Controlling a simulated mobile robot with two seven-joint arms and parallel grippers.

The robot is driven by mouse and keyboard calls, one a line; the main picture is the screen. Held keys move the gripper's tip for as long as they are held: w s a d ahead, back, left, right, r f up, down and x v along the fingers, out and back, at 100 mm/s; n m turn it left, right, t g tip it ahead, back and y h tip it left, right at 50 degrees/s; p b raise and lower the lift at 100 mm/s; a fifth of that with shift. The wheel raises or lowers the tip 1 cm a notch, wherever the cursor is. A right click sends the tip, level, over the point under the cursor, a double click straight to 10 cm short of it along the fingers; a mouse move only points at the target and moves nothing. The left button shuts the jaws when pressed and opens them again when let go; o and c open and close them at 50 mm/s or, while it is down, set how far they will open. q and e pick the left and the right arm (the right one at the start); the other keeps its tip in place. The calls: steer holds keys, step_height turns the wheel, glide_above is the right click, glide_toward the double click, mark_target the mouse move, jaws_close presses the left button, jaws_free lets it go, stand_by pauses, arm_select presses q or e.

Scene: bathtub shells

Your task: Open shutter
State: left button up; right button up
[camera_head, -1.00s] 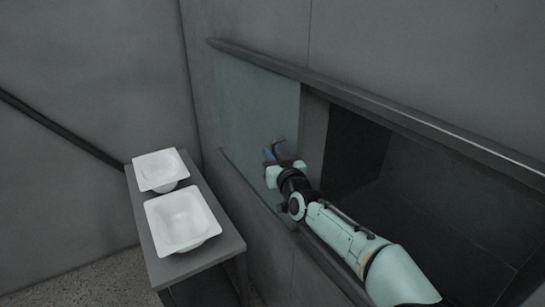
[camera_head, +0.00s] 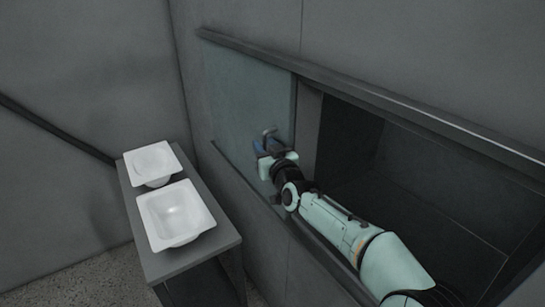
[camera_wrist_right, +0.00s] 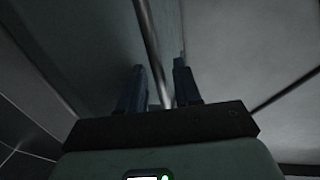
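The shutter (camera_head: 238,105) is a grey-green panel at the left part of a wall recess in the head view. The recess (camera_head: 400,165) to its right is uncovered and dark. A thin bar handle (camera_head: 268,134) stands out near the shutter's right edge; the bar also shows in the right wrist view (camera_wrist_right: 149,45). My right gripper (camera_head: 264,147) is at the handle. In the right wrist view its two dark fingers (camera_wrist_right: 159,82) stand apart with the bar between them, with a gap visible beside the bar. My left gripper is not in view.
A dark rail (camera_head: 330,78) runs along the top of the recess, and a lower ledge (camera_head: 240,180) runs beneath the shutter. At left, a narrow grey table (camera_head: 210,252) holds two white tub shells (camera_head: 177,212) (camera_head: 152,163), close to the wall.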

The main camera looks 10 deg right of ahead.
arm_select(q)
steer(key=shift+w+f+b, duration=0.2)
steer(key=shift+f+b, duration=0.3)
steer(key=shift+b, duration=0.1)
arm_select(e)
steer(key=s+d, duration=0.2)
steer(key=s, duration=1)
steer(key=shift+s, duration=0.4)
